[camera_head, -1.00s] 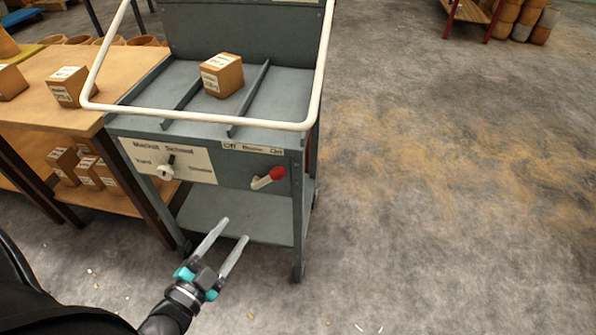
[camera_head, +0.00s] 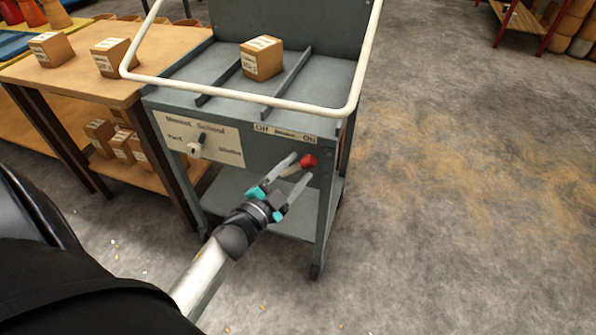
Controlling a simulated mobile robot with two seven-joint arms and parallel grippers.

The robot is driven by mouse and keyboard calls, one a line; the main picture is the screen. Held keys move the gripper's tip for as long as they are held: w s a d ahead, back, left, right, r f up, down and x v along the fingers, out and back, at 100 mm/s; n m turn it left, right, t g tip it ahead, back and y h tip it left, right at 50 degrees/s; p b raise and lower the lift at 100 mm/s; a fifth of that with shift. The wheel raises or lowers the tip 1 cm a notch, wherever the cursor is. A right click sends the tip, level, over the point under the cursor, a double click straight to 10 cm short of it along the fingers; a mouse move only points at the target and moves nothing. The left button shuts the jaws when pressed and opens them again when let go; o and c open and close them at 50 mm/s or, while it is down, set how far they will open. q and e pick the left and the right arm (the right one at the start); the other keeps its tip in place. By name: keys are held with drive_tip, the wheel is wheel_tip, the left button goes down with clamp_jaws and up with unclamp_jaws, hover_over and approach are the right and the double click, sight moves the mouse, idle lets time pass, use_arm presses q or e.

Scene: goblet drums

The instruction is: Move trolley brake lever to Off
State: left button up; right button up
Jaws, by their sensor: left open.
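The grey trolley (camera_head: 331,190) stands in the middle of the head view. Its brake lever has a red knob (camera_head: 308,161) on a pale arm, on the front panel's right part. A label strip (camera_head: 285,132) above it reads "Off" at the left and "On" at the right; the knob sits toward the "On" end. My left gripper (camera_head: 293,168) is open, with its fingers reaching up to the lever, one on each side of its pale arm in the picture. Contact cannot be told. The lever's lower end is partly hidden by the gripper. My right gripper is out of view.
A selector knob (camera_head: 194,149) sits on a white plate left of the lever. A white handrail (camera_head: 240,95) runs around the trolley top, where a cardboard box (camera_head: 262,62) lies. A wooden table (camera_head: 72,73) with boxes adjoins the left. The floor at right is clear.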

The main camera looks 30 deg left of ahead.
use_arm(q)
drive_tip(key=shift+w, duration=0.55)
clamp_jaws()
idle(1.1)
